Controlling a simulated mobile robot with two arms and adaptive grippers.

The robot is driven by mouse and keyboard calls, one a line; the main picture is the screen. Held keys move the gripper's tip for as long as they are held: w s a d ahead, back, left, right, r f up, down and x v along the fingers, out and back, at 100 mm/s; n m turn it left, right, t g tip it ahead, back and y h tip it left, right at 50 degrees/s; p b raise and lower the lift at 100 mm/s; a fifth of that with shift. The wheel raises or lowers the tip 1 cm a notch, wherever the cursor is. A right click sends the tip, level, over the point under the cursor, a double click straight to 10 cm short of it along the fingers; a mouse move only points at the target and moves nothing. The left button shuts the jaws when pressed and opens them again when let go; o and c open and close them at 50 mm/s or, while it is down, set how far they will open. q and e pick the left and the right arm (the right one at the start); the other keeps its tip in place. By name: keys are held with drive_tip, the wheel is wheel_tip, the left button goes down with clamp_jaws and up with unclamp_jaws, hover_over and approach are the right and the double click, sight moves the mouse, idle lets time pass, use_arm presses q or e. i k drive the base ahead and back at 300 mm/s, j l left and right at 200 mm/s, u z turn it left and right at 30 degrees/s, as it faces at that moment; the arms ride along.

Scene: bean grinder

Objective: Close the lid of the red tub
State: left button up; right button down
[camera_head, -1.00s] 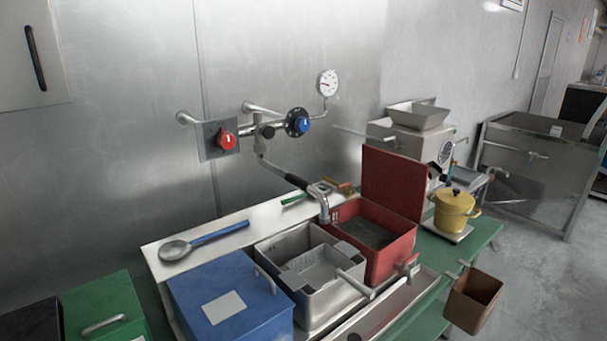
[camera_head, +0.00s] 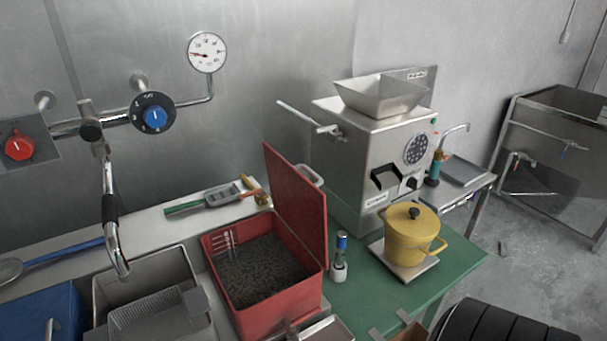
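The red tub (camera_head: 279,316) stands on the counter, left of the green table top. It is filled with dark grainy material, and a wire utensil shows at its left inner side. Its red lid (camera_head: 298,204) stands open, upright and tilted a little, along the tub's right side. A metal handle (camera_head: 311,175) shows on the lid's far side. Neither of my grippers shows clearly. A black ribbed rounded shape at the lower right edge may be part of my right arm.
A steel grinder (camera_head: 370,150) stands behind and right of the lid. A yellow pot (camera_head: 412,240) and a small blue-topped bottle (camera_head: 340,258) are on the green table (camera_head: 375,298). A steel basin (camera_head: 150,285) and a faucet (camera_head: 112,225) are left of the tub. A scoop (camera_head: 215,195) lies behind it.

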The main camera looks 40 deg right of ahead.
sight(301, 203)
drive_tip(key=k+l, duration=0.1)
drive_tip(key=l, duration=1.05)
drive_tip(key=k+l, duration=0.15)
drive_tip(key=l, duration=1.05)
drive_tip(key=k+u, duration=0.05)
